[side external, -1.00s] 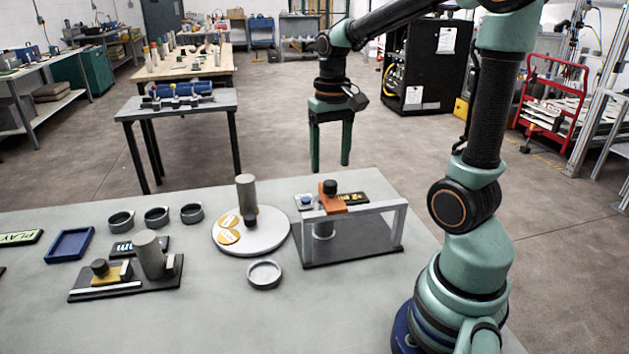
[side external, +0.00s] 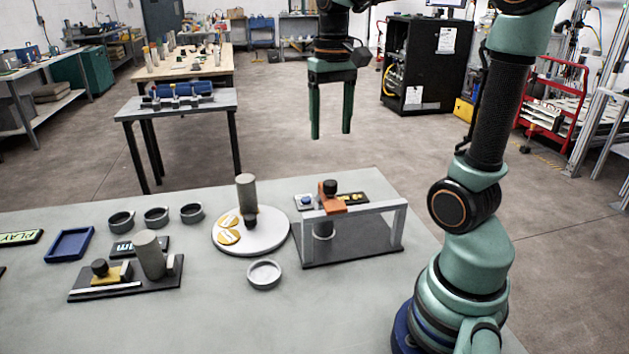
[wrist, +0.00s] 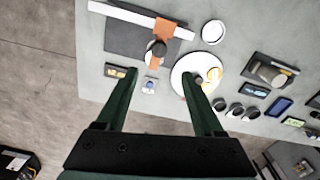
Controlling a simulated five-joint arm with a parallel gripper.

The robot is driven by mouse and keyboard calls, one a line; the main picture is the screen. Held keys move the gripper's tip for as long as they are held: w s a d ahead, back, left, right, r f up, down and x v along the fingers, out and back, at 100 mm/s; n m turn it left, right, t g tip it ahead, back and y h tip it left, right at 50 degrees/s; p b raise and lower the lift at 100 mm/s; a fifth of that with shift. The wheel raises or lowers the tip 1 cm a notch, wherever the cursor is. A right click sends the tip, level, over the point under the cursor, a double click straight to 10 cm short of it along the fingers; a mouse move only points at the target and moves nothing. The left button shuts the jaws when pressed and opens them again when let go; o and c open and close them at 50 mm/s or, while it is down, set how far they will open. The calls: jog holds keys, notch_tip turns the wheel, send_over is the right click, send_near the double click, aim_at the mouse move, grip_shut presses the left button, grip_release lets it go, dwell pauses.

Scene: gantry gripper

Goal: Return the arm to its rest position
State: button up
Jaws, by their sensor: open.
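My gripper (side external: 330,136) is open and empty, with its two green fingers pointing down. In the side external view it hangs in the air, well above the worktable (side external: 210,315) and toward its far side. In the wrist view my gripper (wrist: 158,82) shows both fingers apart with nothing between them. The table top (wrist: 235,30) lies below, with the floor along its edge.
A gantry frame (side external: 397,232) with an orange piece (side external: 331,204) stands on the table near my base. Left of it are a round white plate (side external: 278,236) with a grey cylinder (side external: 246,193), a fixture (side external: 125,290), several rings and a blue tray (side external: 69,246).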

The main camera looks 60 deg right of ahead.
dwell(0.3)
jog(key=s+a+f+n+t, duration=0.1)
jog(key=a+f+n+t, duration=0.2)
jog(key=a, duration=1)
jog(key=n+t, duration=0.2)
jog(key=n, duration=0.1)
jog(key=shift+s+f+n+t, duration=0.2)
jog(key=shift+s+n+t, duration=0.1)
jog(key=shift+s+n, duration=0.1)
